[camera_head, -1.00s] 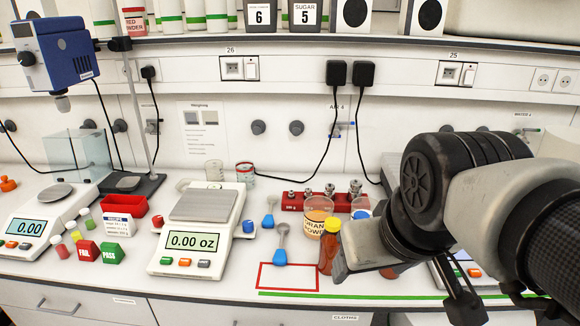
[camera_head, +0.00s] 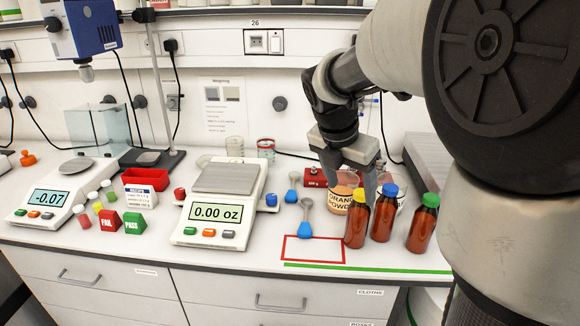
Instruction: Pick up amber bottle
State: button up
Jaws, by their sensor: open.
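Three amber bottles stand upright side by side on the bench at the right. My gripper (camera_head: 350,187) points down, open, just above and behind the orange-capped and blue-capped bottles in the picture. Its fingers overlap the orange powder cup (camera_head: 337,202) and hide part of it. I see nothing held between the fingers. The gap in depth between fingers and bottles is hard to tell.
A red outlined rectangle (camera_head: 314,262) lies empty left of the bottles. A scale (camera_head: 220,212) reading 0.00 oz stands further left. A green line (camera_head: 365,269) runs along the bench's front. A red weight block (camera_head: 314,178) sits behind.

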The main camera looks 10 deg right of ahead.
aim_at(357, 221)
jog(key=b+x, duration=0.3)
jog(key=x, duration=1.2)
jog(key=shift+s+f, duration=0.1)
jog(key=shift+f, duration=0.1)
jog(key=shift+r, duration=0.1)
jog(key=c, duration=1.3)
